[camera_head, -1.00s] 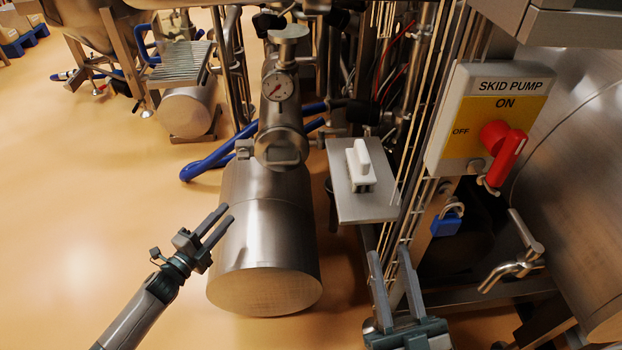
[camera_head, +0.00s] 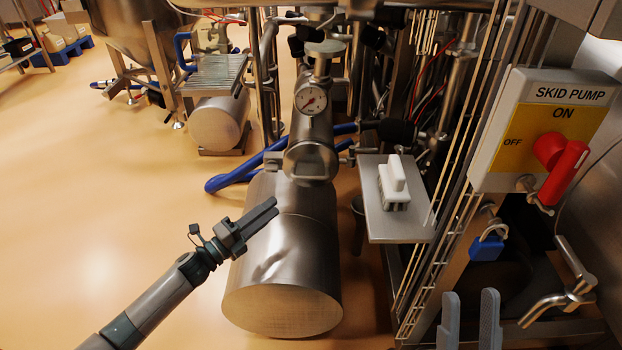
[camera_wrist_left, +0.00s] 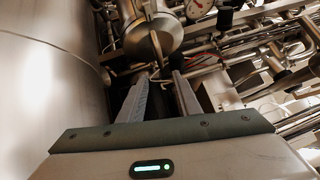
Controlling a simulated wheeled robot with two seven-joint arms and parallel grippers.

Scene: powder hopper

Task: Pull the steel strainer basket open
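The same round end shows in the left wrist view (camera_wrist_left: 152,38), just beyond the fingertips. My left gripper (camera_head: 275,208) is over the large steel cylinder, below and left of the round end. In the left wrist view its fingers (camera_wrist_left: 161,80) stand apart with nothing clearly between them. My right gripper (camera_head: 470,298) is at the bottom right, fingers apart and empty.
The large steel cylinder (camera_head: 285,255) lies below the round end. A steel plate (camera_head: 400,226) carries a white brush (camera_head: 394,182). A skid pump switch (camera_head: 548,120) with red handle, a blue padlock (camera_head: 487,246) and a tap (camera_head: 555,300) are on the right. Floor at left is clear.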

